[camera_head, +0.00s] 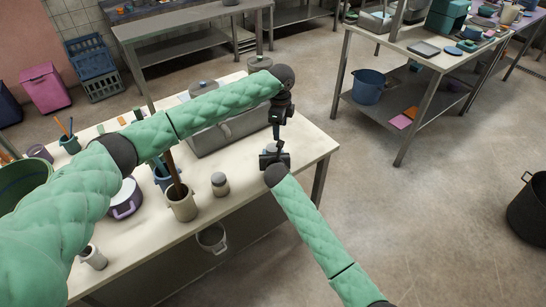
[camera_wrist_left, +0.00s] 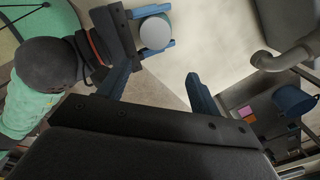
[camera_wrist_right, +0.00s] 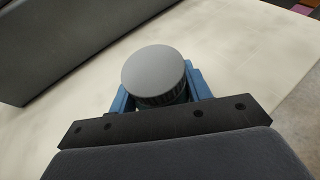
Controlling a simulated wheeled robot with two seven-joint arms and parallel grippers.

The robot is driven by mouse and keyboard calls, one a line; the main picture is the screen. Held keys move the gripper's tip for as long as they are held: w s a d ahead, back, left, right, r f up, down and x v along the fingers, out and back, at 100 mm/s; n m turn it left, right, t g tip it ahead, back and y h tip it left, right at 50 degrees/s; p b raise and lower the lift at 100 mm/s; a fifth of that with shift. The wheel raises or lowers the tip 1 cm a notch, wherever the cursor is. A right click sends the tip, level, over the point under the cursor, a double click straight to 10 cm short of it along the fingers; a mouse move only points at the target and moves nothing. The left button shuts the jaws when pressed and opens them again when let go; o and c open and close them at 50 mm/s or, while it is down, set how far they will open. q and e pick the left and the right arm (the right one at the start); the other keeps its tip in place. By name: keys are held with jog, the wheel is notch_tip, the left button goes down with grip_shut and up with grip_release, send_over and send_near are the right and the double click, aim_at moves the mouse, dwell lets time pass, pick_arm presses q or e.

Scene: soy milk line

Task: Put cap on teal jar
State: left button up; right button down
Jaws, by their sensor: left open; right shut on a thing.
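My right gripper (camera_head: 273,160) is low over the front right of the table, shut on a round grey cap (camera_wrist_right: 154,70) with a dark ribbed side. The cap also shows between blue fingers in the left wrist view (camera_wrist_left: 155,33).
A small capped grey jar (camera_head: 220,185) and a beige pot of utensils (camera_head: 182,204) stand left of my grippers. A large grey metal container (camera_head: 240,130) is close behind them. The table (camera_head: 240,208) is bare along its front right; floor lies beyond its edge.

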aim_at(273, 147)
pick_arm(q)
jog(key=n, duration=0.8)
jog(key=a+n, duration=0.1)
jog(key=n, duration=0.7)
jog(key=a+n, duration=0.1)
jog(key=n, duration=0.7)
jog(key=shift+a+f+n, duration=0.25)
jog(key=shift+f+n, duration=0.05)
jog(key=shift+f, duration=4.05)
jog(key=c, duration=1)
jog(key=shift+m, duration=1.8)
